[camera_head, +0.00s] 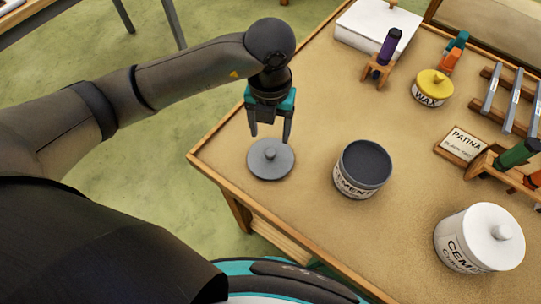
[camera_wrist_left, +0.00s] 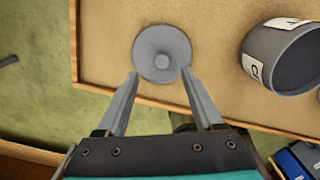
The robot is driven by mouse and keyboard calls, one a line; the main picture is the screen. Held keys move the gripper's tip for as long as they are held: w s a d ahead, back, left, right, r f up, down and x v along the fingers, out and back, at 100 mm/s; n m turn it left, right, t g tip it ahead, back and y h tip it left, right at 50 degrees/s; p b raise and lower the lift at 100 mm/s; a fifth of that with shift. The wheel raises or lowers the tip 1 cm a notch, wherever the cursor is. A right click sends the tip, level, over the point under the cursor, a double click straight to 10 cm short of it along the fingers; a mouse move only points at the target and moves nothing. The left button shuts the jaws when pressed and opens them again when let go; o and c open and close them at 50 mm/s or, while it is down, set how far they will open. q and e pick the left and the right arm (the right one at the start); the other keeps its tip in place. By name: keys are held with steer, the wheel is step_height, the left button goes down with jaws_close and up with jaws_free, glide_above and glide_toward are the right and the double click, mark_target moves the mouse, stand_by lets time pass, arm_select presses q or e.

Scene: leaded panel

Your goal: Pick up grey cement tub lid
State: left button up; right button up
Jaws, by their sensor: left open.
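The grey cement tub lid (camera_head: 271,159) is a round disc with a small knob, lying flat on the table near its left edge. It also shows in the left wrist view (camera_wrist_left: 162,53), just beyond the fingertips. My left gripper (camera_head: 270,136) is open and empty, pointing down above the lid; its fingers (camera_wrist_left: 160,78) are spread apart and no contact with the knob shows. The grey cement tub (camera_head: 363,168) stands uncovered to the right of the lid, its label partly in view. My right gripper is not in view.
A white lidded cement tub (camera_head: 480,239) stands at the front right. A yellow-lidded wax tub (camera_head: 432,88), a patina card (camera_head: 461,145), a white box (camera_head: 377,27) and racked tools sit farther back. The table (camera_head: 310,105) is bare around the lid.

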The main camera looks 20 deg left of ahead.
mark_target(271, 152)
arm_select(q)
steer(key=f, duration=0.6)
steer(key=shift+s+d+f, duration=0.1)
steer(key=shift+s+f, duration=0.15)
steer(key=shift+s, duration=0.05)
jaws_close()
stand_by(0.4)
